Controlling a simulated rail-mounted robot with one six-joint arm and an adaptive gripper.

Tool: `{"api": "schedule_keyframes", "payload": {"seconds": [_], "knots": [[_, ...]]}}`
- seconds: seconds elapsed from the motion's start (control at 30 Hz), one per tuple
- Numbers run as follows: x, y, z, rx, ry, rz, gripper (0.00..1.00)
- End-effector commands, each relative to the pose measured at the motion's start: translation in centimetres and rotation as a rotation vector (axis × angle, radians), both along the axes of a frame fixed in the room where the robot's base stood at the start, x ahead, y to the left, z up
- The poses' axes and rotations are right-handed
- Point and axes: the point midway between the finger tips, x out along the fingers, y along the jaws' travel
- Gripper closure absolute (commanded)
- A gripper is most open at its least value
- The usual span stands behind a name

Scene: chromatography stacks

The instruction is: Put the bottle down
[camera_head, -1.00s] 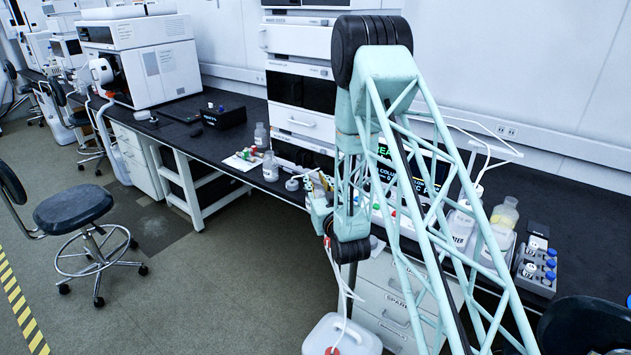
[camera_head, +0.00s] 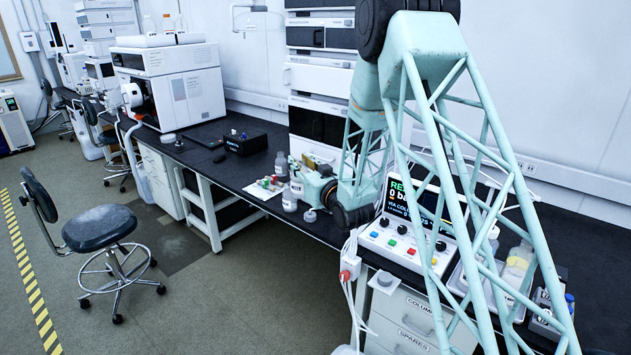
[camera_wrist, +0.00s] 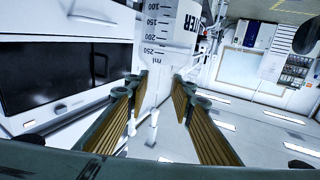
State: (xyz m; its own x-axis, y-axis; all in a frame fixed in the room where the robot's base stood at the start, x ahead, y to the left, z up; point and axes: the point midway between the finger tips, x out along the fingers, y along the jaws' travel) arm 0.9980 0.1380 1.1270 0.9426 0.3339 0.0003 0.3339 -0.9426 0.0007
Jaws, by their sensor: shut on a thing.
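In the wrist view a white graduated bottle (camera_wrist: 160,62) with a dark printed label stands between my gripper's (camera_wrist: 160,92) two ribbed fingers. The gripper is shut on it. The picture is tilted, and the bottle's far end runs out of the top of the frame. In the head view my gripper (camera_head: 312,184) is over the front part of the black bench (camera_head: 235,176), left of the control box. The arm and gripper cover much of the held bottle there. I cannot tell whether its base touches the bench.
Another bottle (camera_head: 282,166) and a small white jar (camera_head: 289,201) stand close by the gripper. A white sheet with coloured caps (camera_head: 268,186) lies to the left. Instrument stacks (camera_head: 318,125) rise behind. The control box (camera_head: 405,240) stands at right.

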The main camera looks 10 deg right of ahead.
Motion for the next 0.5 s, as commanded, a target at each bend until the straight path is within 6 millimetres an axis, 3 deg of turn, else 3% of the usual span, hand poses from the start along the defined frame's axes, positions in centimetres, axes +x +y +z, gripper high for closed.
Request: {"api": "schedule_keyframes", "payload": {"seconds": [0.03,0.5], "knots": [[0.4,0.9,2.7,0.000,-0.006,0.020,1.00],[2.2,8.2,19.0,-0.001,-0.006,0.181,1.00]]}}
